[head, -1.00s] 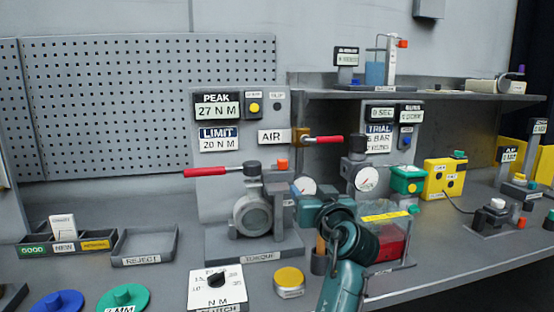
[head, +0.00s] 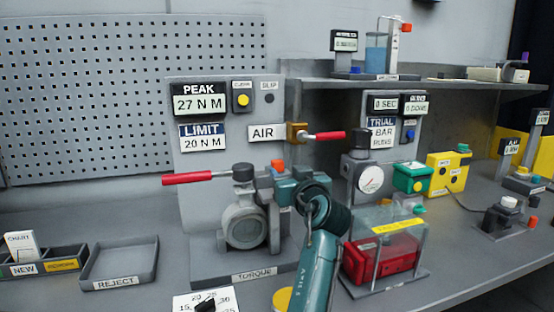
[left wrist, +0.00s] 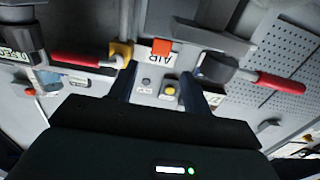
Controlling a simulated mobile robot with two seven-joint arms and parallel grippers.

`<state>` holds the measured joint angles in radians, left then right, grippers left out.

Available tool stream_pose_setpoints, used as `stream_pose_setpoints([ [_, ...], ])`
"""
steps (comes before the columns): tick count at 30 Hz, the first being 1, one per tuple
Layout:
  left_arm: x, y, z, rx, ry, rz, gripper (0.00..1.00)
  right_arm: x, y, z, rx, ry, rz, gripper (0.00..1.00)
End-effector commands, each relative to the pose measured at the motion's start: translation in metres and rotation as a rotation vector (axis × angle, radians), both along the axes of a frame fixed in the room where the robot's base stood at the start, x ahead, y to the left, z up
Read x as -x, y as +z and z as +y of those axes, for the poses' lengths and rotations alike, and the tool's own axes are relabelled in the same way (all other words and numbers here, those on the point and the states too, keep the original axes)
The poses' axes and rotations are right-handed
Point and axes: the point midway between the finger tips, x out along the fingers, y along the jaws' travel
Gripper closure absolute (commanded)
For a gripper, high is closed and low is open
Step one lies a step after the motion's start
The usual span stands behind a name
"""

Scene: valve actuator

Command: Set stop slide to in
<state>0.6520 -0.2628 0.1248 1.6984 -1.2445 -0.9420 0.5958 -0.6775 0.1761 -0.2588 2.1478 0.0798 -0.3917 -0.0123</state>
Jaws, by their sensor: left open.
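The torque rig (head: 246,226) stands mid-bench in the head view, with a red-handled lever (head: 190,178) pointing left. A small orange block (head: 278,166) sits at its upper right; it may be the stop slide, but no label on it is readable. In the left wrist view the orange block (left wrist: 162,47) shows just past the fingertips, roughly between them. My left gripper (left wrist: 160,78) is open and empty. In the head view my left gripper (head: 287,190) is right beside the rig, its fingertips mostly hidden. My right gripper is not in view.
A second red-handled lever (head: 323,136) on a yellow valve body sticks out right, above my gripper. A clear-sided box with a red block (head: 380,262) and a gauge (head: 370,179) stand to the right. A reject tray (head: 120,262) lies left, with bare bench between.

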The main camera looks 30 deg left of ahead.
Motion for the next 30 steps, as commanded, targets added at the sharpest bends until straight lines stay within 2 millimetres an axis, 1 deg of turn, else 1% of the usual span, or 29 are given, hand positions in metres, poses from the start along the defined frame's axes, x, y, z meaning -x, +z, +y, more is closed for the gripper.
stream_pose_setpoints([
  [1, -0.008, 0.003, 0.011, -0.001, 0.003, 0.000, 0.51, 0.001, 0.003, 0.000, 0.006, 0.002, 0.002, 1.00],
  [6, -0.031, 0.003, 0.037, -0.002, 0.002, 0.002, 0.51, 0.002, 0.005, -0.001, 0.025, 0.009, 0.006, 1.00],
  [12, -0.051, 0.002, 0.060, -0.001, 0.001, 0.001, 0.51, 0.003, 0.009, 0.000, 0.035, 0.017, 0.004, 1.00],
  [18, -0.058, 0.000, 0.069, 0.001, 0.000, -0.001, 0.51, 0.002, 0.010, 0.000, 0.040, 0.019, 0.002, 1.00],
  [26, -0.058, 0.000, 0.069, 0.001, 0.000, 0.000, 0.51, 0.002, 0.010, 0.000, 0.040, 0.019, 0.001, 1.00],
  [30, -0.058, 0.000, 0.069, 0.001, 0.000, 0.000, 0.62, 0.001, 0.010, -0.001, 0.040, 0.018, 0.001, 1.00],
])
